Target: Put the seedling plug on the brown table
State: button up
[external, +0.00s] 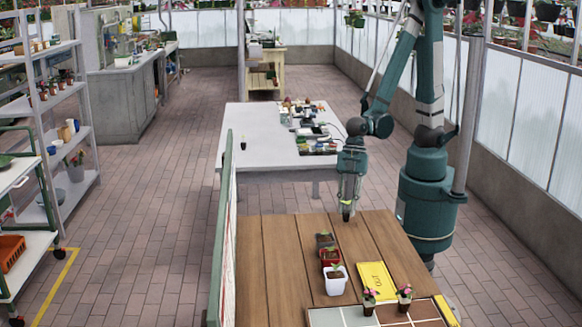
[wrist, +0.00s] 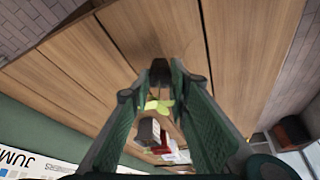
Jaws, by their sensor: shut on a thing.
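My gripper (external: 347,197) points down over the far part of the brown wooden table (external: 280,265). It is shut on the seedling plug (external: 346,215), a small dark plug at the fingertips. In the wrist view my gripper (wrist: 160,78) has the dark plug between its tips. Yellow-green leaves (wrist: 158,106) show between the fingers, probably the plug's own. The plug appears close to the tabletop (wrist: 110,55); whether it touches is unclear. The fingers hide much of it.
A dark pot (external: 325,240), a red pot (external: 329,257) and a white pot (external: 336,281) stand in a row nearby. A yellow sign (external: 376,282) and two small potted flowers are at the near right. The table's left part is clear, beside a green-edged panel (external: 222,235).

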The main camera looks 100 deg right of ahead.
jog(key=shift+f, duration=0.5)
jog(key=shift+f+b, duration=0.2)
jog(key=shift+b, duration=0.1)
jog(key=o, duration=0.8)
jog(key=shift+c, duration=0.2)
jog(key=shift+r+p, duration=0.3)
jog(key=p+v, duration=0.3)
jog(key=v, duration=0.8)
jog(key=shift+d+r, duration=0.25)
jog(key=shift+r, duration=0.1)
jog(key=shift+s, duration=0.1)
